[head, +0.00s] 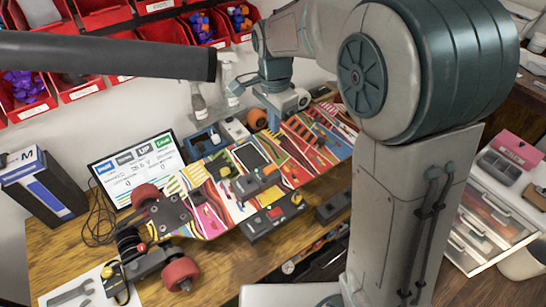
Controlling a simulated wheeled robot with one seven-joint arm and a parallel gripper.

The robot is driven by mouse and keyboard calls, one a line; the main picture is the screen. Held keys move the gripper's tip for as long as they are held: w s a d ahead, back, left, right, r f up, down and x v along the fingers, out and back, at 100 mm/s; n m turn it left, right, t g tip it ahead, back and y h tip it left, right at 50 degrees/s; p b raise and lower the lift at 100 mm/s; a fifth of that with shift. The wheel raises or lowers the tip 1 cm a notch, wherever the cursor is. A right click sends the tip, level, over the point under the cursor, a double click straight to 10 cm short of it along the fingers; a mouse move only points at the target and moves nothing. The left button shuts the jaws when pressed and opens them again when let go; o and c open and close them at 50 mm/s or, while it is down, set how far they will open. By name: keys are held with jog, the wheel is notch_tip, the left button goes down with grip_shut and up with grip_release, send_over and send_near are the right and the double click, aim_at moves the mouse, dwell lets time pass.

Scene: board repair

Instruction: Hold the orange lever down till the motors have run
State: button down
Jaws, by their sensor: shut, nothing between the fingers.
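A longboard with a colourful striped deck (206,207) lies upside down across the wooden bench, its trucks and red wheels (181,272) facing up at the near left end. A dark control box (262,226) with a red button and a yellow knob stands at its near edge. Another small box (246,186) on the deck carries an orange part (269,169); I cannot tell whether this is the lever. My gripper (274,121) is at the far right part of the board, pointing down beside an orange wheel (257,118). It is shut and empty; its fingertips are hard to make out, so contact is unclear.
A lit screen (138,166) stands behind the board, with a blue and white box (44,186) to its left. Red parts bins (83,90) hang on the wall. Spray bottles (198,103) stand at the back. A drawer unit (490,225) is at right.

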aim_at(273, 166)
jog(key=shift+w+a+f, duration=0.1)
dwell(0.3)
notch_tip(273, 166, down, 14)
jog(key=shift+f+p, duration=0.1)
jog(key=shift+p, duration=1)
